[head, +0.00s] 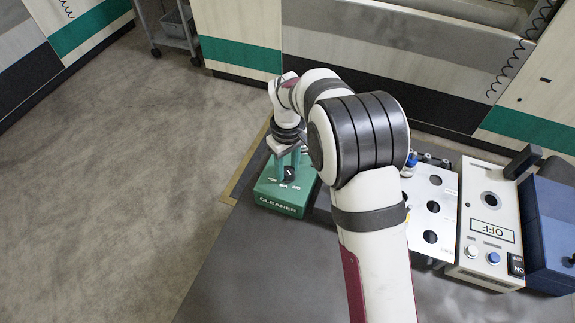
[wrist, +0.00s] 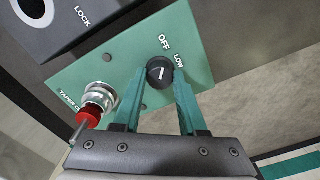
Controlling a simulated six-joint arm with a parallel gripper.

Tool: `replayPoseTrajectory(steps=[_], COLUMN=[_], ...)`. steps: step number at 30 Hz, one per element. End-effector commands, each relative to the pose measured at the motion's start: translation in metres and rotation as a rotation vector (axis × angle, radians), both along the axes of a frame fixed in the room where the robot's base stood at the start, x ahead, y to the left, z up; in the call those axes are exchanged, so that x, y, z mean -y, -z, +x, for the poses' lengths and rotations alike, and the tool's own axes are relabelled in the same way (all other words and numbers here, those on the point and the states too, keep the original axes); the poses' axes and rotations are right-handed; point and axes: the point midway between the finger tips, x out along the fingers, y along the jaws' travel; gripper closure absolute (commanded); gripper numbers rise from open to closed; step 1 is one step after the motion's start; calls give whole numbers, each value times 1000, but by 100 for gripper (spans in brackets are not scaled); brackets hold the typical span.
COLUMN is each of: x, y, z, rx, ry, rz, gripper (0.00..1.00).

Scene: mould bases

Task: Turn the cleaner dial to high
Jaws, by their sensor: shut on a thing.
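The green cleaner box (head: 282,203), lettered CLEANER, stands at the left end of the bench in the head view. Its black dial (wrist: 160,72) has a white line and sits on the green panel (wrist: 118,62) in the wrist view. OFF is printed above the dial and LOW to its upper right; no HIGH label is readable. The white line points roughly up toward OFF, slightly tilted; its exact setting is hard to tell. My gripper (wrist: 161,75) has its teal fingers on either side of the dial, shut on it. In the head view my gripper (head: 288,166) is over the box.
A silver fitting with a red part (wrist: 92,108) stands left of the dial. A dark box (wrist: 60,25) marked LOCK lies beyond the panel. A white panel with round holes (head: 432,210), a box reading OFF (head: 489,237) and a blue box (head: 548,240) stand to the right.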

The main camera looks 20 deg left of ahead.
Motion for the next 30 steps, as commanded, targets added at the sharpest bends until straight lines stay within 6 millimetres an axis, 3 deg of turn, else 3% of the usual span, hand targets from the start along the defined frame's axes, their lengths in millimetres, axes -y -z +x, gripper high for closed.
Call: replayPoseTrajectory(steps=[30], x=[0], y=[-1], z=[0], rx=[1], ry=[952], rz=[1], gripper=[100])
